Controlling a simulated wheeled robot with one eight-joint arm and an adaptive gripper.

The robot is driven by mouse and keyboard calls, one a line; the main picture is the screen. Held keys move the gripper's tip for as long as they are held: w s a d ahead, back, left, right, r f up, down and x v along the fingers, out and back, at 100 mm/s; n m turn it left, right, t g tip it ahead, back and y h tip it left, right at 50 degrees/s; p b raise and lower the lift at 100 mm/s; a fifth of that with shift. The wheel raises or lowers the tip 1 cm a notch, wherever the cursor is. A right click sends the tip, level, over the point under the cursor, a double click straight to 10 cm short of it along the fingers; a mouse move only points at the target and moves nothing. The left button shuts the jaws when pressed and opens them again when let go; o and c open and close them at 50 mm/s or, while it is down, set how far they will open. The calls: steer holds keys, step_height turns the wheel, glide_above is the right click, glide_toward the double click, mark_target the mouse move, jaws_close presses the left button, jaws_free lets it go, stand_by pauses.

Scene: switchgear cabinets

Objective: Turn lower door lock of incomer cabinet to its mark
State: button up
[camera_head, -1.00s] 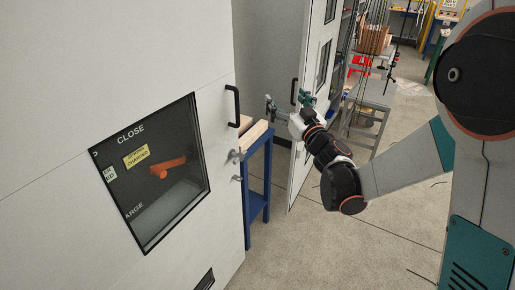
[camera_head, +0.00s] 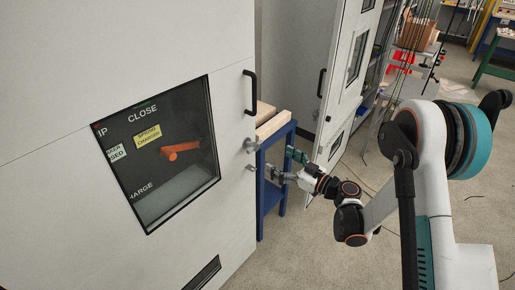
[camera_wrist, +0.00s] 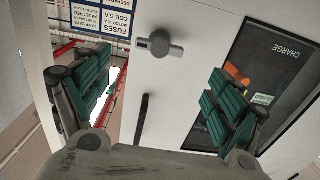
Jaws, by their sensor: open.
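The incomer cabinet's pale door (camera_head: 110,60) fills the left of the head view. Its right edge carries a black handle (camera_head: 250,92), a grey upper lock (camera_head: 251,146) and a smaller lower lock (camera_head: 251,168). My gripper (camera_head: 284,164) is open and empty, right of the lower lock and apart from it. In the wrist view, turned upside down, a grey lock with a crossbar (camera_wrist: 160,43) shows beyond my open fingers; I cannot tell which lock it is. Its mark is not readable.
A blue stand with a wooden top (camera_head: 270,127) is close behind the gripper. Another open cabinet door (camera_head: 346,75) stands to its right. The door window (camera_head: 160,150) shows an orange handle inside.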

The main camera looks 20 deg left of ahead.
mark_target(257, 148)
steer(key=b+x, duration=0.2)
steer(key=x, duration=0.9)
steer(key=shift+w+a+r+b, duration=0.1)
steer(key=shift+w+a+b, duration=0.05)
steer(key=shift+a+b, duration=0.15)
steer(key=c, duration=1.1)
